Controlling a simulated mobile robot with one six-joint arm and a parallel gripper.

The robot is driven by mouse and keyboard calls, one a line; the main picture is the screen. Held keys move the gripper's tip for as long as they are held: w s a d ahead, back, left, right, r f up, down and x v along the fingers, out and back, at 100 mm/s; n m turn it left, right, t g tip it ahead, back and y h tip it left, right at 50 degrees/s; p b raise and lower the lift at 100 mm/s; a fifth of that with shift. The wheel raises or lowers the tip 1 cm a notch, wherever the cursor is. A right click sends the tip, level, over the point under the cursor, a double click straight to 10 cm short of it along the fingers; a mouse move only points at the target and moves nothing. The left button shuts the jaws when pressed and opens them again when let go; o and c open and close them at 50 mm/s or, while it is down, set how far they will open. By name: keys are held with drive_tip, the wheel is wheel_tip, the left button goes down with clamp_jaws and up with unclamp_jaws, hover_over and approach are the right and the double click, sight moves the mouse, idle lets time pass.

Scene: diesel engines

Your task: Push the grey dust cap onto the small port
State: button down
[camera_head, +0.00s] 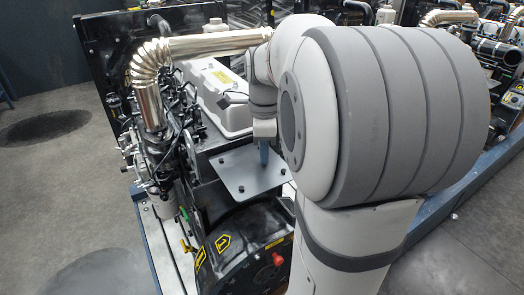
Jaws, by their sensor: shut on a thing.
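My gripper (264,168) points down over a flat grey plate (235,178) on top of the engine. Its blue fingers are shut, and their tips are just above or at the plate; I cannot tell whether they touch it. The grey dust cap is held between the fingers, but it is too small and too hidden to make out. I cannot pick out the small port in this view; my arm covers much of the engine's right side.
A silver exhaust pipe (150,90) rises at the left and runs across behind my wrist. A white valve cover (217,95) lies behind the plate. A red cap (278,259) sits low on the black housing (240,230). Open floor (60,190) lies left.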

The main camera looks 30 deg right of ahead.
idle(0.5)
drive_tip(key=shift+r+p, duration=2.05)
drive_tip(key=shift+r, duration=0.5)
drive_tip(key=shift+f, duration=0.1)
